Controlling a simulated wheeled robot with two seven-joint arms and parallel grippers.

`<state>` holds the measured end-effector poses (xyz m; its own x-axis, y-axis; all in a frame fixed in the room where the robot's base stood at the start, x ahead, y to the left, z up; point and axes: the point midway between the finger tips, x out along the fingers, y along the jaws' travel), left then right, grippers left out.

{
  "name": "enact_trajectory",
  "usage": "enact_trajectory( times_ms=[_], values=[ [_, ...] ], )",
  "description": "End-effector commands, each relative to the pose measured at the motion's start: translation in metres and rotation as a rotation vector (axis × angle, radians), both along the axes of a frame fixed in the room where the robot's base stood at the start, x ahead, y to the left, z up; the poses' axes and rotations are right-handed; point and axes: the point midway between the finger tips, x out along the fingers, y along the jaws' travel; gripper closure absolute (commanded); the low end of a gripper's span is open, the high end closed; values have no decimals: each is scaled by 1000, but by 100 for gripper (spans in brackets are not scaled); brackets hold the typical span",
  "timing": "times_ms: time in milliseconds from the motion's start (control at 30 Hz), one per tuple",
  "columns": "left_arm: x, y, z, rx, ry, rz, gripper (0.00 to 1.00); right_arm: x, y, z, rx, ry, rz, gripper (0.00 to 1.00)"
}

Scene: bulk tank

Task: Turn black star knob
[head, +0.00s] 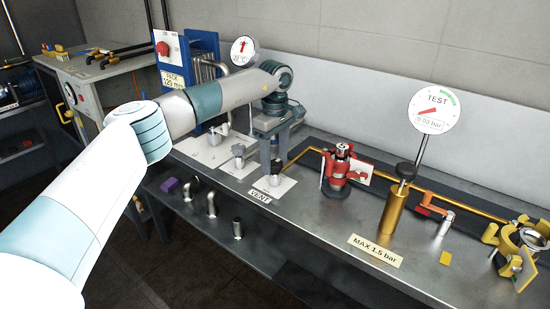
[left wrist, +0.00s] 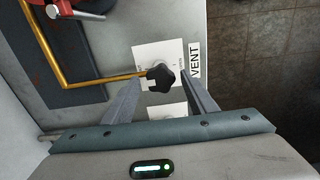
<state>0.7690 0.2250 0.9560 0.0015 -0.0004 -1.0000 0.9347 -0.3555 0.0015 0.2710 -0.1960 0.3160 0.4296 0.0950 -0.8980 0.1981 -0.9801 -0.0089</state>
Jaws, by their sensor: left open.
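The black star knob (left wrist: 160,78) sits on a white plate by the VENT label in the left wrist view. My left gripper (left wrist: 162,84) is open, with one finger on each side of the knob in that picture and a visible gap to both. How far the fingertips are above the knob is unclear. In the head view my left gripper (head: 272,158) points down over the VENT plate (head: 285,188), and the fingers largely hide the knob there. My right gripper is not in view.
A copper pipe (left wrist: 100,79) runs to the vent plate. On the bench, a red valve (head: 340,168) and a brass cylinder (head: 393,210) stand to the right. Other fittings on white plates (head: 208,150) are to the left. The TEST gauge (head: 432,110) stands above the bench.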

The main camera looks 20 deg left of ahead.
Motion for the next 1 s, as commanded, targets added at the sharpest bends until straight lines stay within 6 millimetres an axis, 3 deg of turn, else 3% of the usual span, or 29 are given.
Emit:
enact_trajectory(
  times_ms=[167, 367, 1000],
  values=[
    [0, 0, 6, 0, -1, 0, 48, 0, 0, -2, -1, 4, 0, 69],
    [0, 0, 26, 0, -1, 0, 48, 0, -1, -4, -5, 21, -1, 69],
    [0, -1, 148, -1, -3, 0, 48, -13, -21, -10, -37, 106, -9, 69]
  ],
)
